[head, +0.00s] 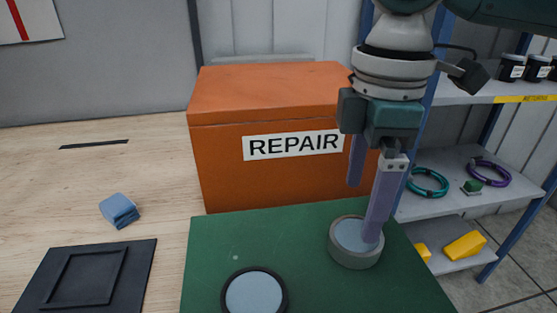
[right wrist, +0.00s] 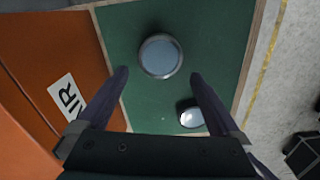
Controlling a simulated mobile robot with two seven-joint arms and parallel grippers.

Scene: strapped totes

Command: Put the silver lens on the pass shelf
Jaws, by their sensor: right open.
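The silver lens (head: 343,257), a round disc with a grey metal rim and pale blue glass, lies on the green mat (head: 215,240) at its right side. It also shows in the right wrist view (right wrist: 160,56). My right gripper (head: 363,212) is open, fingers pointing down; one finger overlaps the lens in the head view. In the right wrist view the lens shows just beyond and between the fingertips (right wrist: 160,74); contact cannot be told. A black-rimmed lens (head: 253,292) lies nearer on the mat. No shelf label reading "pass" is legible. My left gripper is out of view.
An orange REPAIR box (head: 225,165) stands behind the mat. At right, a blue-posted rack has a yellow-labelled upper shelf (head: 465,95) with dark jars, a middle shelf (head: 450,165) with rings, and a lower shelf with yellow blocks.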

